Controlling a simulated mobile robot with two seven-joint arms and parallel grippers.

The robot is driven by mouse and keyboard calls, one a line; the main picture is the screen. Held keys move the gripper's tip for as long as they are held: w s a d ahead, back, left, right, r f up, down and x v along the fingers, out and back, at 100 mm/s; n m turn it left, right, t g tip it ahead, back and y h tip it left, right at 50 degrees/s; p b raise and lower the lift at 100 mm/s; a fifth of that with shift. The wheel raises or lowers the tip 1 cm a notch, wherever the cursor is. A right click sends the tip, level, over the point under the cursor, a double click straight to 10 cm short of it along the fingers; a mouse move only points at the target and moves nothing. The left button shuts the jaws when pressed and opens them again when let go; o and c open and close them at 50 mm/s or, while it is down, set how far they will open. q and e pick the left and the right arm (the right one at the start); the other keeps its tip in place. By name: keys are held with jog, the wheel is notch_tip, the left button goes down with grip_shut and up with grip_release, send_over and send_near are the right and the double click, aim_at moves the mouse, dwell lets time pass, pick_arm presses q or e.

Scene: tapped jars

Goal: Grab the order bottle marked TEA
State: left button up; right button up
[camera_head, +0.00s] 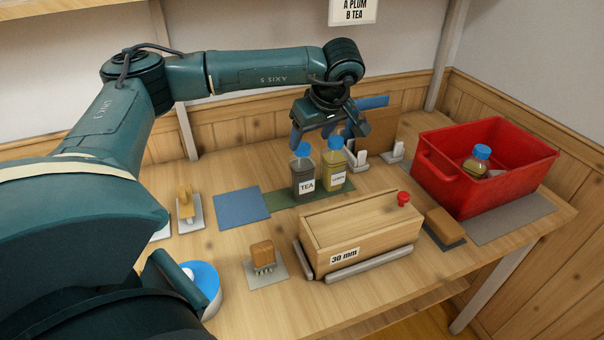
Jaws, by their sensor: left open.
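The bottle marked TEA (304,176) stands upright on a green mat (284,200), with a blue cap and dark contents. A second blue-capped bottle (334,169) with yellowish contents stands close to its right; its label is too small to read surely. My left gripper (329,137) is open and points down, above and around the level of the two caps. One finger is near the TEA bottle's cap, the other is to the right of the second bottle. I cannot tell the exact depth gap. My right gripper is not in view.
A wooden box (362,232) marked 30 mm, with a red knob, stands in front of the bottles. A red crate (449,181) at right holds another blue-capped bottle (477,160). A blue mat (241,208) lies empty at left. A wall sign (354,10) reads A PLUM, B TEA.

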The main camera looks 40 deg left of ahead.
aim_at(301, 156)
pick_arm(q)
jog(key=x, duration=0.9)
jog(key=shift+s+a+r, duration=0.1)
jog(key=shift+s+a, duration=0.05)
jog(key=shift+s, duration=0.05)
jog(key=shift+c, duration=0.2)
jog(key=shift+p, duration=0.3)
jog(key=c, duration=0.9)
